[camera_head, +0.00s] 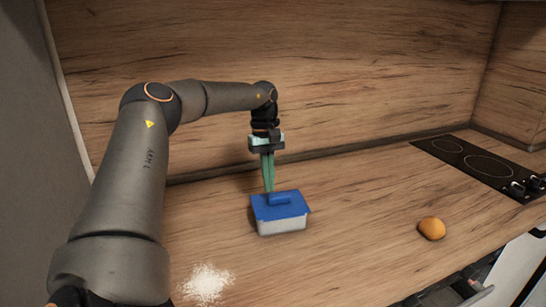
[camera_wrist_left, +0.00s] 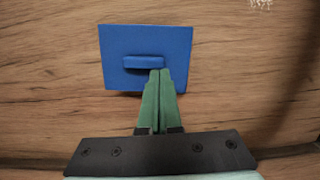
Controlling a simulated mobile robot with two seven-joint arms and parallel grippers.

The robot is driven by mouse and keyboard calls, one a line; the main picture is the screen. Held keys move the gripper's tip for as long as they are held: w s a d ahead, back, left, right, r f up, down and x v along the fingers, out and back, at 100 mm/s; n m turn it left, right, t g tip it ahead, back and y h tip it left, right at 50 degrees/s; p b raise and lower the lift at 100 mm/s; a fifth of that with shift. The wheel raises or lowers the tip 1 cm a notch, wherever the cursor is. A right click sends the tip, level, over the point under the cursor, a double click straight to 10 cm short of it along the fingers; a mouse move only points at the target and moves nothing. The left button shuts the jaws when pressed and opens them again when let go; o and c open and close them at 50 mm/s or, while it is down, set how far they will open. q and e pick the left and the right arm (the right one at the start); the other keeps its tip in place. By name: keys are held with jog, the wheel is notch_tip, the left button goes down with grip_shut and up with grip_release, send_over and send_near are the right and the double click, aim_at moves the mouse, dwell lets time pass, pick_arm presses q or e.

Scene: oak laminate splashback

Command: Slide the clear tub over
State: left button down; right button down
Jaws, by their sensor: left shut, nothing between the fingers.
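The clear tub (camera_head: 283,225) stands on the wooden counter in the head view, with a blue lid (camera_head: 290,209) and a raised blue handle on top. In the left wrist view the lid (camera_wrist_left: 170,42) is seen from above. My left gripper (camera_head: 269,190) points down at the tub's far side, its green fingers shut and empty. In the left wrist view the fingertips (camera_wrist_left: 160,72) overlap the lid's near edge, close to the handle. I cannot tell whether they touch the tub. My right gripper is not in view.
An orange-brown round item (camera_head: 431,228) lies on the counter to the right. A black hob (camera_head: 480,163) is at the back right. White powder (camera_head: 207,283) is spilled at the front left. The counter between tub and round item is clear.

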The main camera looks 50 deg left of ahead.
pick_arm(q)
notch_tip(320, 180, up, 11)
jog(key=a+p, duration=0.1)
jog(key=a, duration=0.1)
jog(key=shift+w+p, duration=0.3)
jog(key=shift+p, duration=0.05)
